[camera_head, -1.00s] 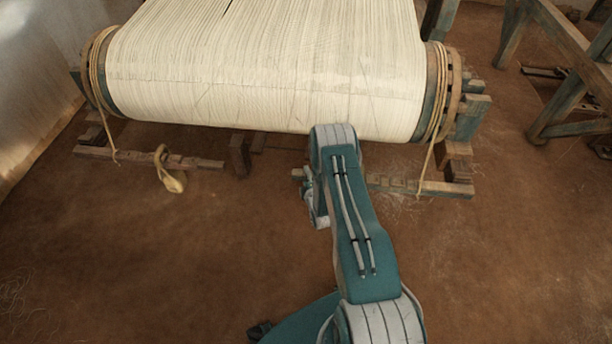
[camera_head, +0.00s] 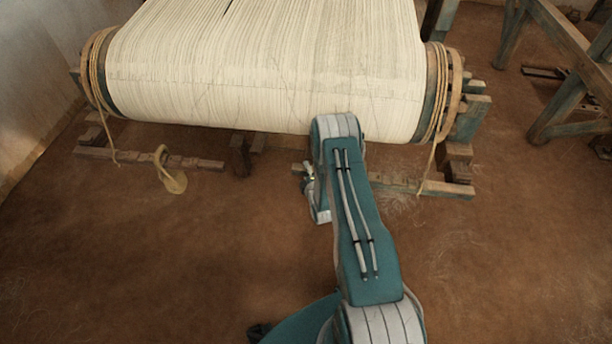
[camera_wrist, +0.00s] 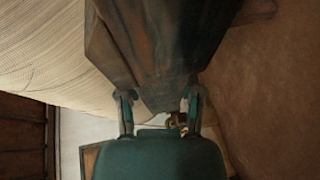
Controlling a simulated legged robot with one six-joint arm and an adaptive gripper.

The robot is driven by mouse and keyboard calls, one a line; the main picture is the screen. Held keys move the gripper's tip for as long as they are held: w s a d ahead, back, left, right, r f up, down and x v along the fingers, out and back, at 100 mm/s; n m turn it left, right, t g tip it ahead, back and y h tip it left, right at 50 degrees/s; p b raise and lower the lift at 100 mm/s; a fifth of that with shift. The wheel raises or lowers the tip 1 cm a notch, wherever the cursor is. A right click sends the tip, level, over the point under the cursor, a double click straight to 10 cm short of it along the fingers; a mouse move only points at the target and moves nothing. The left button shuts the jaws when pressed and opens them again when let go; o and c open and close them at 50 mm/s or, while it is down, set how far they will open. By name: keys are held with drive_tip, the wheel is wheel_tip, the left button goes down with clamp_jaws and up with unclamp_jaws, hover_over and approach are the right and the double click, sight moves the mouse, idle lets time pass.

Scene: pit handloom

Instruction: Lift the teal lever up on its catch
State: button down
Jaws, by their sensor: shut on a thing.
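In the wrist view, a worn wooden bar (camera_wrist: 160,50), dark brown with teal-grey paint, runs down between the two fingers of my gripper (camera_wrist: 159,103). It appears to be the teal lever, and the fingers are shut on its near end, one on each side. A small brassy metal piece (camera_wrist: 177,121) shows just below the bar's end; I cannot tell if it is the catch.
The wide roller of cream warp threads (camera_head: 260,85) stands just above and beyond my arm. A wooden rail (camera_head: 420,186) lies low at the right. A timber frame (camera_head: 560,100) stands at right. The brown floor in front is clear.

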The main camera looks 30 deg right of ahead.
drive_tip(key=shift+m, duration=0.4)
wheel_tip(320, 180, up, 4)
drive_tip(key=shift+s+d+r, duration=0.1)
drive_tip(key=shift+d+r, duration=0.05)
drive_tip(key=shift+r, duration=0.1)
drive_tip(key=shift+f, duration=0.1)
drive_tip(key=shift+c, duration=1.2)
unclamp_jaws()
drive_tip(key=v, duration=1.2)
drive_tip(key=shift+f, duration=0.2)
drive_tip(key=shift+d, duration=0.1)
